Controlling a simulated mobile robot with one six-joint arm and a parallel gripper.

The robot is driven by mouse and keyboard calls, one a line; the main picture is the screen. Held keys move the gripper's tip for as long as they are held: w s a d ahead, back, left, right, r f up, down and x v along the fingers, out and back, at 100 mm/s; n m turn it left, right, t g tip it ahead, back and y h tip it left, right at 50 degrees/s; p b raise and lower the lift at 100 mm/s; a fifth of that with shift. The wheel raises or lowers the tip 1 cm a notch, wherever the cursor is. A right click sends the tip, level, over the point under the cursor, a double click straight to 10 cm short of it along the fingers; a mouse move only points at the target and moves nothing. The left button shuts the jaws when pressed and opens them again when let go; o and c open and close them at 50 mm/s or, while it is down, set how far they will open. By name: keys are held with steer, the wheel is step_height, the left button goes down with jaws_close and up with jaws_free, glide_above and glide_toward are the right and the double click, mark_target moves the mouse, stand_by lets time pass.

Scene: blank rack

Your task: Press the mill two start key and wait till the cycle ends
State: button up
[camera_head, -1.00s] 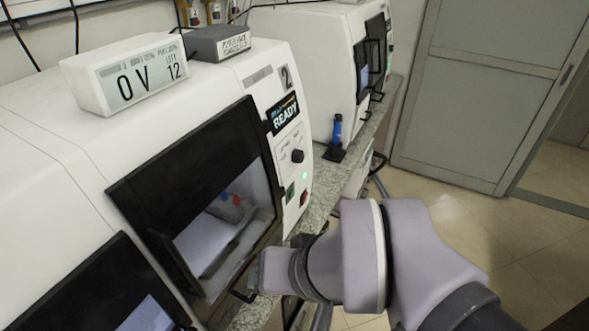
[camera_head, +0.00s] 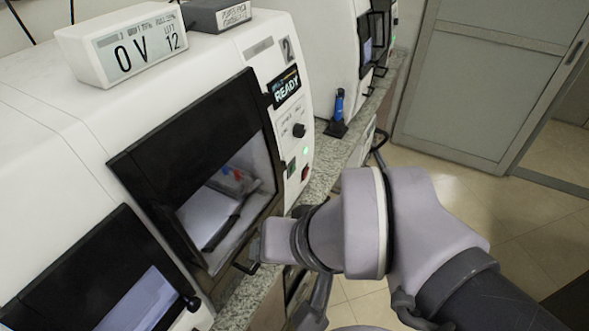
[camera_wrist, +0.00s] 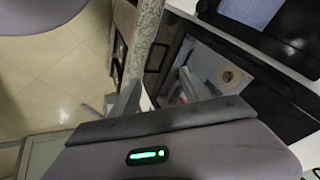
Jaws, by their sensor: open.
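Mill two (camera_head: 240,52) is the white machine marked "2" in the head view. Its display (camera_head: 286,90) reads READY, and a small green lamp (camera_head: 305,151) glows below a black knob (camera_head: 298,130). A green key (camera_head: 291,168) and a red key (camera_head: 305,173) sit low on the panel; their labels are too small to read. In the wrist view my gripper (camera_wrist: 160,90) is open, its two fingers apart with nothing seen between them. In the head view my wrist is below and in front of the keys, apart from them; the fingertips cannot be made out.
Mill two's dark-framed front (camera_head: 205,170) shows a pale interior with red and blue parts. A granite counter (camera_head: 335,165) carries a blue-handled tool on a black stand (camera_head: 337,115). A similar machine (camera_head: 325,50) stands behind. The floor on the right is open before a grey door (camera_head: 480,80).

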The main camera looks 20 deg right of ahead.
jaws_close()
stand_by(1.5)
